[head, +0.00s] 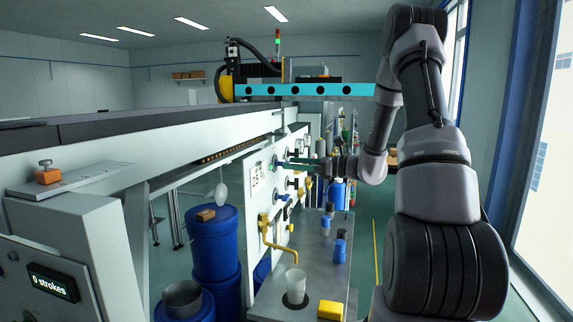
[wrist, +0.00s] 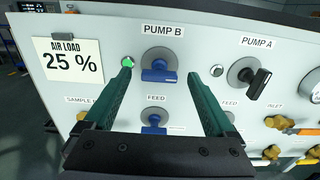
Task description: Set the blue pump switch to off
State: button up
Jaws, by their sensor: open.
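The blue pump switch (wrist: 160,75) is on the white panel under the label PUMP B in the wrist view. Its blue handle sits on a grey round base, with a wide bar across its lower end. A small lamp (wrist: 127,62) to its left glows green. My gripper (wrist: 160,80) is open, its two green fingers pointing at the panel on either side of the blue handle. I cannot tell how far the fingertips are from the panel. In the head view my gripper (head: 298,161) is at the panel, and I cannot make out the pump switch there.
The black PUMP A switch (wrist: 258,82) is to the right, its lamp (wrist: 216,71) unlit. A blue FEED valve (wrist: 154,119) is below PUMP B. Brass valves (wrist: 279,122) are at lower right. A bench (head: 318,255) below the panel holds a white cup (head: 295,285) and a yellow block (head: 330,310).

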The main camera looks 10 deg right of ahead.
aim_at(286, 162)
jog(key=shift+x, duration=1.5)
jog(key=c, duration=1.4)
